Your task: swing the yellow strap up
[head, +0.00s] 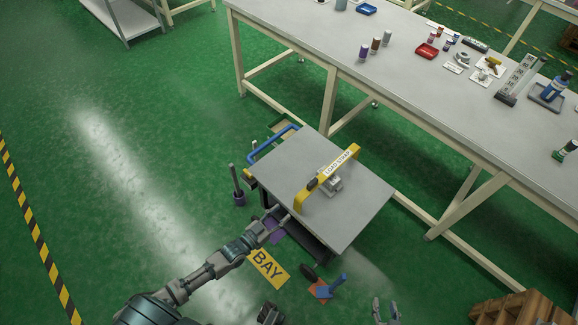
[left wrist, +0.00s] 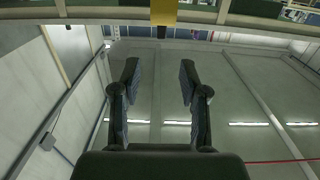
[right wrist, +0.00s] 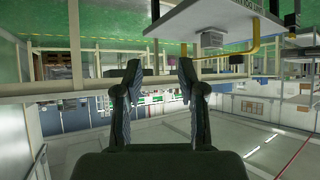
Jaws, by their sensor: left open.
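The yellow strap (head: 336,169), lettered "LOAD STRAP", arches over a grey block-like part (head: 327,184) on the grey cart top (head: 365,200). Its near end bends down at the cart's left edge. My left gripper (head: 282,214) is open and empty, just beside that low end. In the left wrist view the strap (left wrist: 163,12) shows beyond and between the parted fingertips (left wrist: 158,72); contact cannot be told. My right gripper (head: 386,311) is open and empty, low in front of the cart. The right wrist view shows its parted fingers (right wrist: 159,72) and the yellow strap (right wrist: 243,49) beyond.
A blue handle (head: 272,142) sits at the cart's back left side. A yellow BAY sign (head: 268,267) and a blue tool (head: 331,287) lie on the floor before the cart. A long workbench (head: 420,80) with several small items stands behind. A wooden crate (head: 520,309) is at bottom right.

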